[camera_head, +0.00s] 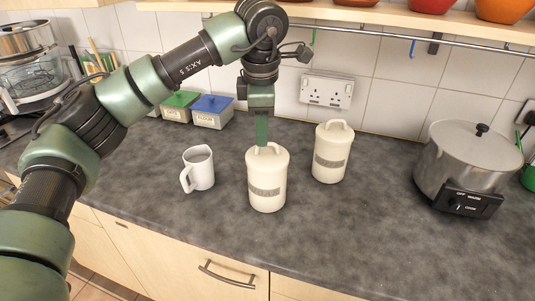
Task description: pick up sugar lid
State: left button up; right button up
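Two cream canisters with grey label bands and handled lids stand upright on the dark counter. The lid (270,157) of the nearer canister (267,190) sits in place. The other canister (331,157) stands behind it to the right, with its lid (336,130) on. The labels are too small to read, so I cannot tell which is sugar. My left gripper (262,142) points down at the nearer lid's loop handle. Its fingers line up in this view, so its opening and any contact with the handle are unclear. My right gripper is not in view.
A white mug (199,168) stands left of the nearer canister. Green (179,106) and blue (212,111) lidded boxes are behind, by the wall. A steel cooker (470,160) stands at the right. The front counter (370,240) is clear. A shelf (400,17) hangs above.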

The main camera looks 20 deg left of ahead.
aim_at(263, 155)
pick_arm(q)
jog(key=shift+w+f+p, duration=0.15)
jog(key=shift+f+p, duration=0.05)
jog(key=shift+f, duration=0.75)
jog(key=shift+w+f+p, duration=0.15)
jog(key=shift+f+p, duration=0.05)
jog(key=shift+f, duration=0.7)
grip_shut()
jog(key=shift+s+f, duration=0.1)
